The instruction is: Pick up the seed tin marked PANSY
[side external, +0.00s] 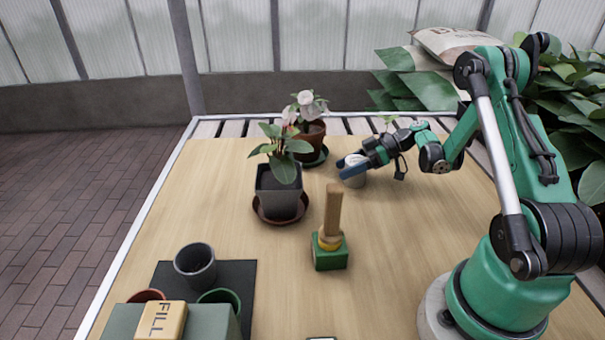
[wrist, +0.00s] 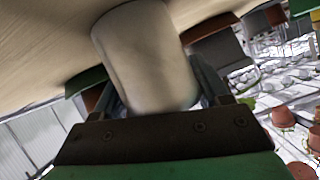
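A plain off-white cylindrical tin (side external: 354,180) stands upright on the wooden table, right of the potted plants. My gripper (side external: 352,165) reaches it from the right, low over the table, with its blue fingers around the tin's upper part. In the wrist view the tin (wrist: 150,60) fills the space between the two fingers (wrist: 157,90), one on each side. Whether both fingers press on it cannot be told. No lettering shows on the visible side of the tin, so the PANSY mark is not seen.
A grey pot with a leafy plant (side external: 279,195) stands on a brown saucer left of the tin. A flowering pot (side external: 309,139) is behind it. A green block with a wooden-handled tool (side external: 331,250) stands in front. Empty pots (side external: 195,262) and a FILL block (side external: 162,320) are front left.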

